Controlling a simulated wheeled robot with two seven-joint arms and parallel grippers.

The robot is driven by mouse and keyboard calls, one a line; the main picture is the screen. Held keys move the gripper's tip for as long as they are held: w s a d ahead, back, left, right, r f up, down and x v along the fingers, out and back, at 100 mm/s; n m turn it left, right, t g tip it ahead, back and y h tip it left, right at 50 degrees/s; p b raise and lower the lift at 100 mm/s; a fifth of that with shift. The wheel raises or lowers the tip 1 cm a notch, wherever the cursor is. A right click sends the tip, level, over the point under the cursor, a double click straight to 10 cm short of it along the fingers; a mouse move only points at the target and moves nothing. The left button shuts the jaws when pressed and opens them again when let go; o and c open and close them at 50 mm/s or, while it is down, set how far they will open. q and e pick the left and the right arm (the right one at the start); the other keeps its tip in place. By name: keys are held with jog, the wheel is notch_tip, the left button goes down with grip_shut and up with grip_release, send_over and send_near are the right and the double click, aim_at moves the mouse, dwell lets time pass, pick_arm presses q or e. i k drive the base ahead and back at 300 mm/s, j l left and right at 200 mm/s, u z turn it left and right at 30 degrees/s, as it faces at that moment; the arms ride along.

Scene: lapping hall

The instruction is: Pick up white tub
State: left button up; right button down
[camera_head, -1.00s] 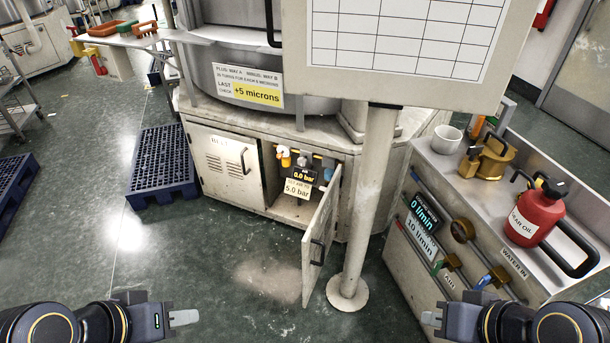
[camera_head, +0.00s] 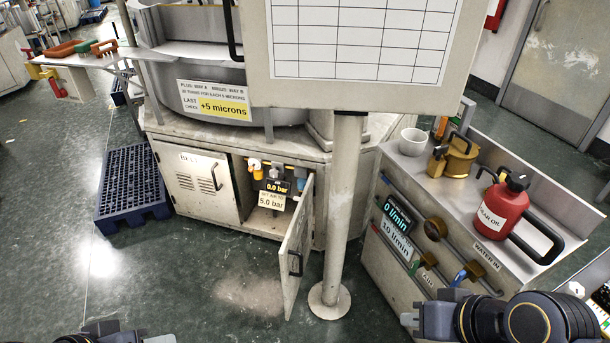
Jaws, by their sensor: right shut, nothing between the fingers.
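The white tub (camera_head: 412,141) is a small open round container. It stands upright at the back left of the grey cart top on the right, beside a brass-coloured can. My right gripper (camera_head: 409,320) is shut and empty at the lower right, in front of the cart and well away from the tub. My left gripper (camera_head: 160,339) shows only as a tip at the bottom edge; most of it is cut off, and I cannot tell its jaw state.
The brass can (camera_head: 455,158) and red oil can (camera_head: 502,207) stand on the cart top (camera_head: 435,185). A post (camera_head: 343,215) with a white board (camera_head: 360,45) rises left of the cart. A cabinet door (camera_head: 296,255) hangs open. A blue pallet (camera_head: 131,185) lies on the left.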

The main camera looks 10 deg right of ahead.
aim_at(413, 143)
jog(key=i+j+u, duration=0.15)
jog(key=j+u, duration=0.15)
jog(key=i+j+u, duration=0.25)
jog(key=j, duration=0.2)
jog(key=i+j+u, duration=0.2)
jog(key=i+j, duration=0.15)
jog(key=i+j+u, duration=0.25)
jog(key=i, duration=0.25)
jog(key=i+z, duration=0.25)
jog(key=z, duration=0.15)
jog(key=i+z, duration=0.2)
jog(key=z, duration=0.25)
jog(key=i+j+z, duration=0.2)
jog(key=z, duration=0.2)
jog(key=i+z, duration=0.15)
jog(key=z, duration=0.35)
jog(key=i+j+z, duration=0.1)
jog(key=z, duration=0.35)
jog(key=i+j+z, duration=0.15)
jog(key=z, duration=0.35)
jog(key=j+z, duration=0.15)
jog(key=z, duration=0.3)
jog(key=i+j+z, duration=0.15)
jog(key=z, duration=0.35)
jog(key=j+z, duration=0.25)
jog(key=z, duration=0.25)
jog(key=j+z, duration=0.85)
jog(key=z, duration=0.15)
jog(key=i+j, duration=0.35)
jog(key=i, duration=0.1)
